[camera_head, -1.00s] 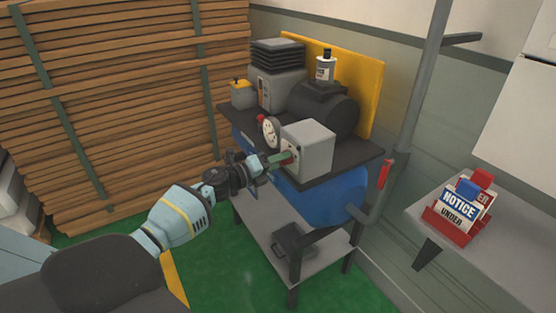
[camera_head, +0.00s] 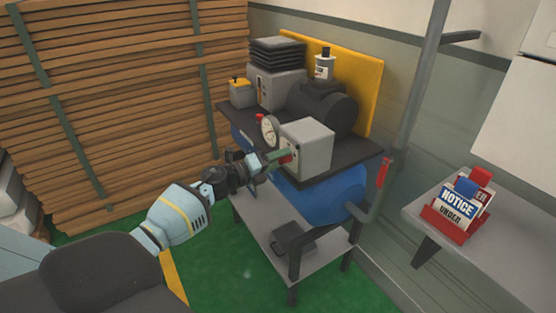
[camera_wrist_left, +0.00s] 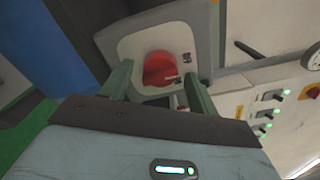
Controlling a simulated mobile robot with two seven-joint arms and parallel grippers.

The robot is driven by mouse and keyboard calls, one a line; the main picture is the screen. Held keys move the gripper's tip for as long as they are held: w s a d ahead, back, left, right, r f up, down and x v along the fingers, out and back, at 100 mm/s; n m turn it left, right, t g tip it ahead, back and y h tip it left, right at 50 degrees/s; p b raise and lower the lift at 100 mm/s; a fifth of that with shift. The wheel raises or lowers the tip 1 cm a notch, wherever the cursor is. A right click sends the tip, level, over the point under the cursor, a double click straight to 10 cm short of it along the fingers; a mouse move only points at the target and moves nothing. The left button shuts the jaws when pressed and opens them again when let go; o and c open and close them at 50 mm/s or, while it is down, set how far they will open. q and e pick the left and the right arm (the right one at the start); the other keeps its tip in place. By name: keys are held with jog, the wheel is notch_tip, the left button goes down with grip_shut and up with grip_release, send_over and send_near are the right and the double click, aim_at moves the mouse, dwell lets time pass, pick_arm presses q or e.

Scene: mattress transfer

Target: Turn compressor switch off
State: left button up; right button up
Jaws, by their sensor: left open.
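The compressor (camera_head: 340,200) has a blue tank under a dark top plate, with a grey switch box (camera_head: 308,148) on its front edge. In the left wrist view a red rotary switch (camera_wrist_left: 160,69) sits on the pale face of the box. My left gripper (camera_head: 275,160) is in front of the box face. In the left wrist view its two green fingers (camera_wrist_left: 158,88) are open, one on each side of the red switch. I cannot tell whether they touch it. My right gripper is not in view.
A round gauge (camera_head: 270,131) stands beside the box. A grey lower shelf (camera_head: 315,255) and a red-handled pipe valve (camera_head: 384,172) are close by. A side table (camera_head: 510,225) holds a red sign holder (camera_head: 450,222). Stacked planks (camera_head: 120,100) fill the left. Green floor is open in front.

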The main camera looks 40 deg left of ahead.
pick_arm(q)
jog(key=v, duration=0.7)
jog(key=shift+s+a, duration=0.15)
jog(key=shift+s, duration=0.2)
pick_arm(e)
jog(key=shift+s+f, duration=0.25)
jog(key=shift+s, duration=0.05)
